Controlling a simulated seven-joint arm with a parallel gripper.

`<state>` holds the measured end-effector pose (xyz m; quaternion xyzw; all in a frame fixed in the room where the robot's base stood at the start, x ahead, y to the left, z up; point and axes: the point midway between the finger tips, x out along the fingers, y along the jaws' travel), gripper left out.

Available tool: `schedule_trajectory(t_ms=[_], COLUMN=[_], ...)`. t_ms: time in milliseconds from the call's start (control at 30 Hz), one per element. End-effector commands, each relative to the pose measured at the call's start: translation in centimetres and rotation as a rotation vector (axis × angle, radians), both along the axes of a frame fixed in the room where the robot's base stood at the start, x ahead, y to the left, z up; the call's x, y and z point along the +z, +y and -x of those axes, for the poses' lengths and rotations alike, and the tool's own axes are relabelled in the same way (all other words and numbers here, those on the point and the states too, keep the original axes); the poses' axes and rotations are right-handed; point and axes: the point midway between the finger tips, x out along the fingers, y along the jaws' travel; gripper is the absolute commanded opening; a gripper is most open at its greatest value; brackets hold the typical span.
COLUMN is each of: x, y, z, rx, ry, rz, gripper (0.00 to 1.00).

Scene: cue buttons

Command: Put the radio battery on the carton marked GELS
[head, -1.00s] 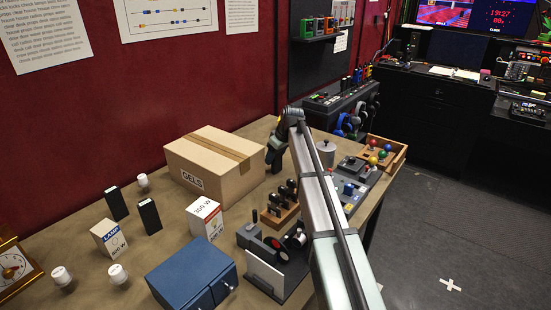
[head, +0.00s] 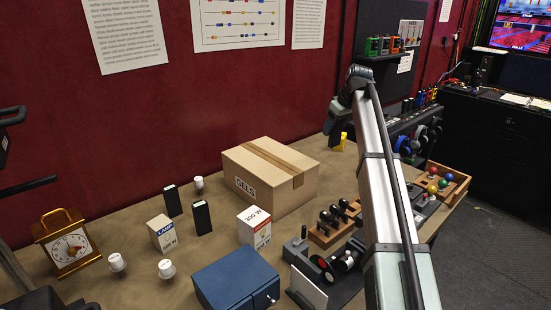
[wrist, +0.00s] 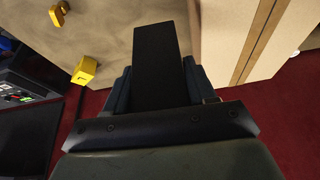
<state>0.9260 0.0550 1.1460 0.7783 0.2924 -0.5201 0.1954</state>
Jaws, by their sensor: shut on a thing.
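The carton marked GELS (head: 262,188) is a closed brown box with a tape strip along its top, standing on the bench near the red wall. Part of it fills the right side of the wrist view (wrist: 226,40). My gripper (head: 335,122) is up beyond the carton's right end in the head view, apart from it. In the wrist view my gripper (wrist: 168,85) is shut on a plain black block, the radio battery (wrist: 161,55), which points away from the palm. The battery's far end appears beside the carton. Its markings cannot be read.
Two other black blocks (head: 202,217) stand left of the carton, near lamp boxes (head: 254,227), white bulbs and a clock (head: 66,245). A yellow piece (head: 341,142) lies beyond the carton.

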Motion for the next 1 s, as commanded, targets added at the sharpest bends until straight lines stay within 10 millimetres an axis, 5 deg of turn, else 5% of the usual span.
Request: schedule_trajectory(t_ms=[100,433,767,1000], x=[4.2,11.3,10.9,10.9], y=[0.0,0.0,7.6,16.0], z=[-0.3,-0.2,0.3,1.4], rx=[0.0,0.0,0.026,0.051], ry=[-0.004,-0.002,0.001,0.0], rz=[0.0,-0.001,0.0,0.001], gripper=[0.22,0.22,0.22,0.22])
